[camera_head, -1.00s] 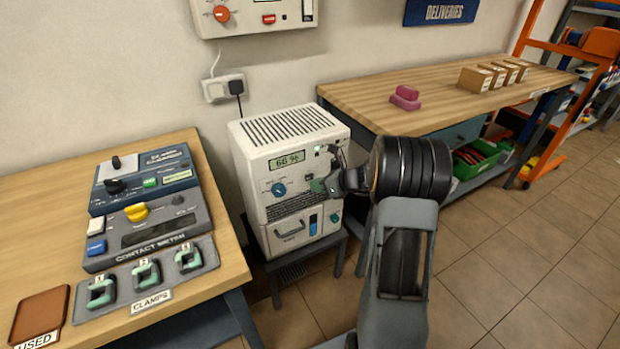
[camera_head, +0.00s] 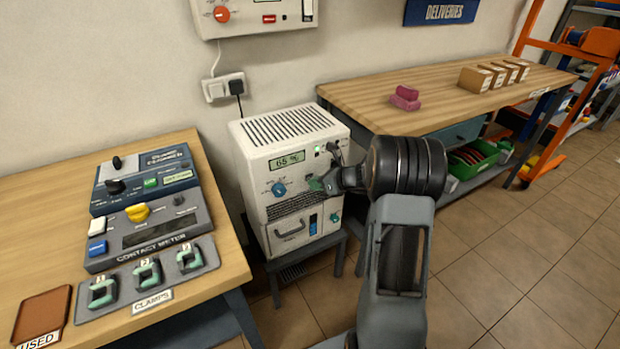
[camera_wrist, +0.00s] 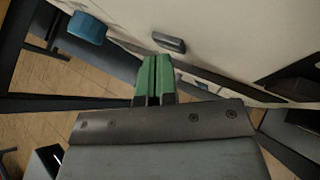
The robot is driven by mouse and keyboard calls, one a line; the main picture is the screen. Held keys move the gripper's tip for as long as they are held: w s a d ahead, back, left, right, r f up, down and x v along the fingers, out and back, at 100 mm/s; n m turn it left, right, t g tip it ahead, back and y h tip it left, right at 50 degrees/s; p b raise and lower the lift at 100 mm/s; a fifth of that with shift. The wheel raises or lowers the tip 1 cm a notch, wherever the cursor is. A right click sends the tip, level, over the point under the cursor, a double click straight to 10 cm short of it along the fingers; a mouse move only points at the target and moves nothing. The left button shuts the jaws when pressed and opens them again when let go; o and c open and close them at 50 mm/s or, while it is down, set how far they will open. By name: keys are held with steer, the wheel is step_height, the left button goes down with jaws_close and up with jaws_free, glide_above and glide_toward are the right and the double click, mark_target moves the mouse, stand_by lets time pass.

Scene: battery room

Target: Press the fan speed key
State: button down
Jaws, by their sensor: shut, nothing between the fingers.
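A white cabinet unit (camera_head: 250,160) stands on a low stand in the head view. Its front has a display (camera_head: 287,160) reading 65 %, a blue knob (camera_head: 278,189) and a small green light (camera_head: 317,150). My gripper (camera_head: 317,184) is at the right part of this front, its green fingers closed with nothing between them. In the wrist view the fingertips (camera_wrist: 155,60) point at the pale panel, just short of a dark grey raised key (camera_wrist: 168,42). I cannot read a label on it, nor tell whether the fingers touch the panel. A blue knob (camera_wrist: 87,28) shows to the left.
A wooden bench (camera_head: 222,215) with meter boxes and clamps stands at the left. Another bench (camera_head: 365,105) with pink blocks and cartons stands behind my arm. A wall socket (camera_head: 222,88) with a plug is behind the unit. Tiled floor is open at the right.

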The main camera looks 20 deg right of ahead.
steer(key=shift+w, duration=0.2)
steer(key=shift+s, duration=0.2)
stand_by(0.3)
steer(key=shift+s+d, duration=0.1)
steer(key=shift+s, duration=0.5)
steer(key=shift+s, duration=0.1)
steer(key=shift+s+d+p, duration=0.15)
steer(key=shift+s+p, duration=0.05)
steer(key=shift+s, duration=1)
steer(key=shift+s+d+p, duration=0.15)
steer(key=shift+s, duration=1.05)
